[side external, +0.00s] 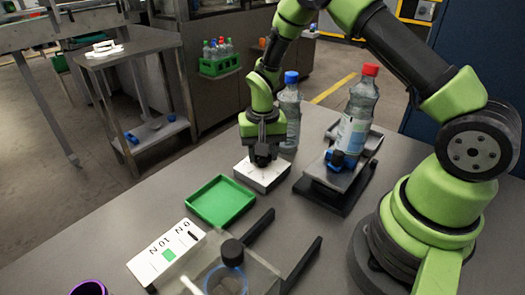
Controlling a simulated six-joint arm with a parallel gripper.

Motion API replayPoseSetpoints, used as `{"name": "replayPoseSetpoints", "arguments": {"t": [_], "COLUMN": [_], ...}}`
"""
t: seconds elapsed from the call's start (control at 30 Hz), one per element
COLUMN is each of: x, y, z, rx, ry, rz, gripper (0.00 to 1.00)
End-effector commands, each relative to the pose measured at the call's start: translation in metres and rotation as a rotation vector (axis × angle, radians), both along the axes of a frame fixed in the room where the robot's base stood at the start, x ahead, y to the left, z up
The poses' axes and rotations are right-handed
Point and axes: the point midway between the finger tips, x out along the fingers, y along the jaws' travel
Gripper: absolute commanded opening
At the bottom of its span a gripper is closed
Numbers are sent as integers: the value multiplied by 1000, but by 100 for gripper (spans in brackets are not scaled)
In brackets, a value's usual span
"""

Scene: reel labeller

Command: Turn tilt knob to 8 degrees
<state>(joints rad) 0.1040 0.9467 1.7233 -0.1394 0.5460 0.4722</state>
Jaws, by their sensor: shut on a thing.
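A low white box (266,177) with faint dark marks on its top sits on the grey table near the middle. My gripper (262,160) points straight down over this box. Its dark fingers are shut on a small dark knob at the box top. The fingers mostly hide the knob, and its angle and the scale marks are too small to read. Right of the box, a dark stand with a tilted plate (328,178) carries a clear labelled bottle with a red cap (355,122). Blue parts (341,160) show at the bottle's foot.
A blue-capped bottle (291,108) stands close behind my gripper. A green tray (221,201), a white card marked with letters (166,252) and a clear-topped fixture with a black knob (232,252) lie in front. A purple-rimmed cup (88,288) is at front left.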

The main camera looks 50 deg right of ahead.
Motion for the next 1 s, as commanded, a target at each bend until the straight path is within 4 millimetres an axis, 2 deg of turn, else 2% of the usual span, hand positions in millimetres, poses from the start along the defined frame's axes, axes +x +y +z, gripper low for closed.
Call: {"name": "replayPoseSetpoints", "arguments": {"t": [0.4,1.0], "x": [-1,-1], "y": [0,1], "z": [1,1], "rx": [1,1], "ry": [3,3], "rz": [-212,-248], "gripper": [17,17]}}
